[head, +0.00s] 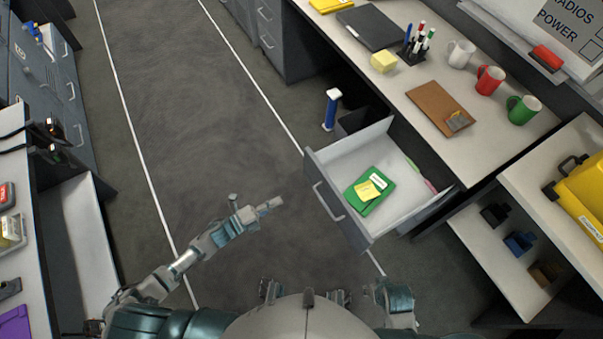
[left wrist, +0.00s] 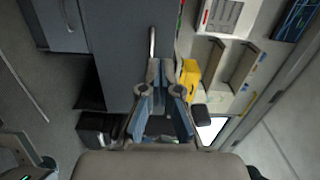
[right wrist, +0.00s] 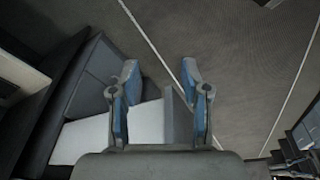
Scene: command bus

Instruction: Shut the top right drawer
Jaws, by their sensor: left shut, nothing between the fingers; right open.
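The open drawer (head: 410,203) is pulled out from under the right-hand counter in the head view. Its grey front (head: 336,200) carries a bar handle (head: 327,201) and faces the aisle. A green folder (head: 361,203) with a yellow note on it lies inside. My left gripper (head: 277,202) is shut and empty, left of the drawer front and apart from it. In the left wrist view its fingers (left wrist: 163,68) point at a grey panel with a handle (left wrist: 152,42). My right gripper (right wrist: 158,72) is open and empty in the right wrist view; its fingers are not clear in the head view.
The counter (head: 398,90) above holds mugs, pens and a brown clipboard (head: 440,107). A blue-and-white object (head: 331,109) stands beyond the drawer. Open shelves with a yellow case (head: 585,205) are at the right. The aisle floor (head: 190,110) is clear.

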